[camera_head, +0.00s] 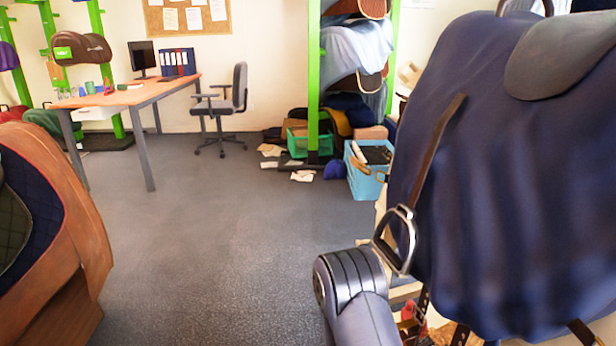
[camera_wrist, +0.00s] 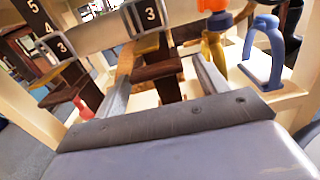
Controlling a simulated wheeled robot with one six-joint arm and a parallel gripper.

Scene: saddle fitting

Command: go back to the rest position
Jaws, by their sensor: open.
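My gripper (camera_wrist: 163,62) shows in the wrist view with its two grey fingers spread apart. A dark brown piece (camera_wrist: 158,72) shows between and beyond the fingers, and I see nothing clamped. In the head view my arm enters at the bottom and its end is hidden. A large dark blue saddle-like piece (camera_head: 505,170) with a brown strap and a metal stirrup (camera_head: 398,240) fills the right side. The stirrup hangs close to my arm; I cannot tell if they touch.
Number plates marked 3 (camera_wrist: 150,13) and a blue arched piece (camera_wrist: 263,52) stand near the fingers in the wrist view. A desk (camera_head: 130,95), chair (camera_head: 225,105) and blue basket (camera_head: 366,180) stand behind. The middle floor is clear.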

